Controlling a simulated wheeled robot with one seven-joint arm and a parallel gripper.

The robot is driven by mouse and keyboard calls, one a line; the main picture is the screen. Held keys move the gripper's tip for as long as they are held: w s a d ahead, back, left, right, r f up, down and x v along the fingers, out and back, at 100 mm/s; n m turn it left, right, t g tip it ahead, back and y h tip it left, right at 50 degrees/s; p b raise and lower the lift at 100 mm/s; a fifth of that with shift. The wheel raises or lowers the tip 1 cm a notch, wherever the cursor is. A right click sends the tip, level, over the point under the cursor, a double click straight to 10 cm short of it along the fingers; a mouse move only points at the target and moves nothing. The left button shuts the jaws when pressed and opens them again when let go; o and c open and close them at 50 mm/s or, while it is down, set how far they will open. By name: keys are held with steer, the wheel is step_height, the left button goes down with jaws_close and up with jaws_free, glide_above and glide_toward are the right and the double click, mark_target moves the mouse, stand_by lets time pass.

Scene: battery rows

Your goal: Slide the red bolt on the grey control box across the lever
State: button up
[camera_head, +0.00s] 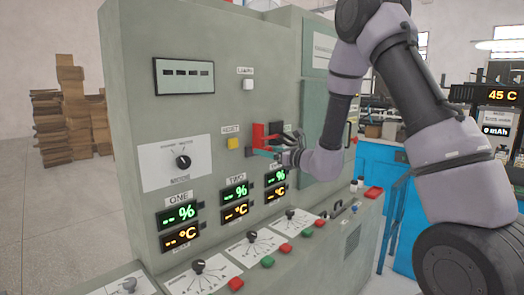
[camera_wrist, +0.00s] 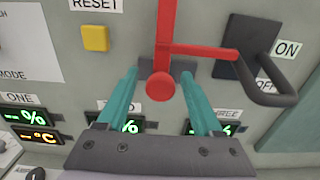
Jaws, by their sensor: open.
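The grey control box (camera_head: 230,60) fills the middle of the head view. Its red bolt (camera_head: 259,136) sits beside the dark lever (camera_head: 276,128). In the wrist view the bolt (camera_wrist: 200,49) has an upright red part, a sideways bar and a round knob below. The lever's grey handle (camera_wrist: 270,97) sticks out toward the camera at the right. My gripper (camera_wrist: 158,73) is open, with one teal finger on each side of the knob. Contact with the knob cannot be told.
A yellow reset button (camera_wrist: 95,38) is left of the bolt. Lit displays (camera_head: 236,192) sit below my gripper, above a sloped ledge with dials and red and green buttons. A blue workbench (camera_head: 376,165) stands to the right. Stacked boxes (camera_head: 72,110) stand far left.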

steer(key=shift+x, duration=1.25)
steer(key=shift+d, duration=0.1)
jaws_close()
stand_by(0.4)
